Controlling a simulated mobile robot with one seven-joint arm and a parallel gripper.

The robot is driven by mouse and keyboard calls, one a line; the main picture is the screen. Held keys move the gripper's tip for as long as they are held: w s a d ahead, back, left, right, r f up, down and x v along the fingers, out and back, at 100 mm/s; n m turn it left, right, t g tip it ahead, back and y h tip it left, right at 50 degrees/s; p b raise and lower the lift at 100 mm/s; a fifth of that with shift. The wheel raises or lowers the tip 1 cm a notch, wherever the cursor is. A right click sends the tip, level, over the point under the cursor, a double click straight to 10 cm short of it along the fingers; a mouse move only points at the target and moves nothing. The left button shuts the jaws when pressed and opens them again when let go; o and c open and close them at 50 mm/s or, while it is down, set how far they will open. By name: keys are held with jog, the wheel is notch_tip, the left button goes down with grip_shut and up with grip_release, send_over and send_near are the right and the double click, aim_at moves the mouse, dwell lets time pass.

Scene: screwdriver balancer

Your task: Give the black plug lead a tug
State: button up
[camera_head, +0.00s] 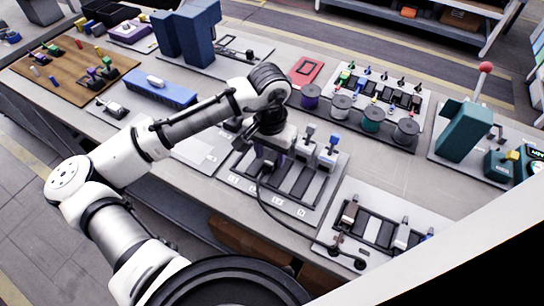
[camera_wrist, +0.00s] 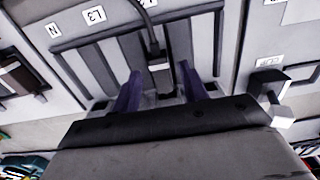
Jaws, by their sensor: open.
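The black plug lead (camera_wrist: 152,36) runs down across the grey slotted panel (camera_wrist: 90,65) in the wrist view, ending in a dark plug between my fingers. In the head view the lead (camera_head: 268,205) curves from under my gripper (camera_head: 268,158) toward the lower-right board. My gripper (camera_wrist: 160,82) is open, with one purple finger on each side of the plug end; a gap shows on both sides. The gripper's dark body hides what lies below the plug. The panel has several slots and white labels, including N and L3.
The lower-right board (camera_head: 340,225) holds small blocks and lead ends. A spool rack (camera_head: 350,118) stands behind. Bare table (camera_head: 385,180) shows right of the panel.

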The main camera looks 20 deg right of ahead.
aim_at(270, 161)
jog(key=shift+r+p, duration=2.15)
jog(key=shift+r, duration=0.6)
jog(key=shift+f, duration=0.1)
